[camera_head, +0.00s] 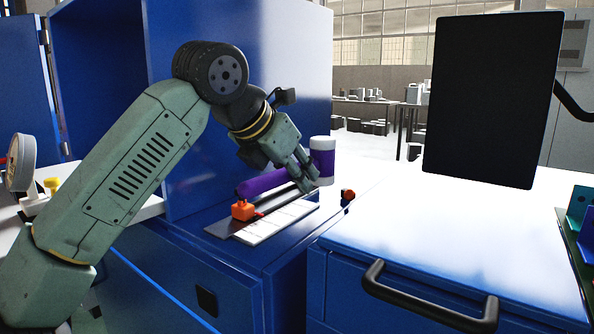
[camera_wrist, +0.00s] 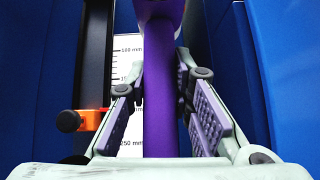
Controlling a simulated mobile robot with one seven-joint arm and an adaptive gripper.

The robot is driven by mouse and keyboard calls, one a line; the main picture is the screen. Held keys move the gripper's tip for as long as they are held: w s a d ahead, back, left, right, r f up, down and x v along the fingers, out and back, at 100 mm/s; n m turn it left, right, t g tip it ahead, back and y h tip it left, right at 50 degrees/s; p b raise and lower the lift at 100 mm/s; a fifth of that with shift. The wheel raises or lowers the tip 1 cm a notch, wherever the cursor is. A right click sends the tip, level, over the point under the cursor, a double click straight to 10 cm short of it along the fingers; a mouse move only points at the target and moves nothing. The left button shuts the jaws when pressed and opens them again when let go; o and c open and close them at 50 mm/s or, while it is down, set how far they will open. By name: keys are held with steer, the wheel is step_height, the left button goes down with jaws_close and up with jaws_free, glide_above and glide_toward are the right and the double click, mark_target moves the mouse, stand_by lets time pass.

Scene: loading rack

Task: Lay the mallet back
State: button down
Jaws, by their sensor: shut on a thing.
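The mallet has a purple handle (camera_head: 264,183) and a purple head with white faces (camera_head: 322,160). My gripper (camera_head: 305,180) is shut on the handle close to the head. The mallet appears held above a white board with a scale on the blue cabinet top. In the wrist view the purple handle (camera_wrist: 160,90) runs lengthwise between the two finger pads, with the head cut off at the top edge. The fingers hide part of the handle.
The white scale board (camera_head: 280,220) carries millimetre marks, and an orange slider block (camera_head: 243,210) sits beside it. A small orange-red knob (camera_head: 348,195) is near the cabinet edge. A black panel (camera_head: 492,100) stands on the white-topped cabinet (camera_head: 450,225) to the right.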

steer(key=shift+f+b, duration=2.15)
steer(key=shift+f, duration=1.05)
steer(key=shift+f+b, duration=0.3)
steer(key=shift+f, duration=0.1)
steer(key=c, duration=1.3)
jaws_free()
steer(key=shift+c, duration=0.2)
